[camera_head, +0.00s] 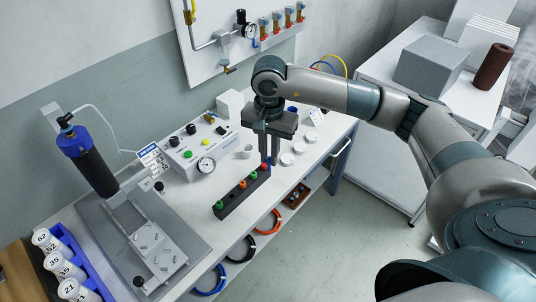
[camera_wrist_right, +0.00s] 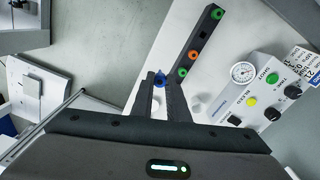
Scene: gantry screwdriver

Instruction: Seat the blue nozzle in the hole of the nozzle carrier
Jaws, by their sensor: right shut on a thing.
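The blue nozzle (camera_wrist_right: 159,80) is between the fingertips of my right gripper (camera_wrist_right: 163,86) in the right wrist view. In the head view my right gripper (camera_head: 270,160) points down at the far end of a long black bar, and I cannot make out the blue nozzle there. The black bar (camera_head: 234,204) appears to be the nozzle carrier. It holds green, orange and red nozzles in a row, with a gap between the near green one (camera_head: 219,204) and the orange one (camera_head: 242,184). Whether the blue nozzle touches the bar is unclear. My left gripper is not in view.
A control box (camera_head: 192,152) with buttons and a gauge (camera_head: 206,165) stands behind the bar. Small white round pieces (camera_head: 287,159) lie right of the gripper. A metal fixture (camera_head: 150,240) and a blue rack of white cups (camera_head: 85,270) are at left. Cable coils hang below the table's front edge.

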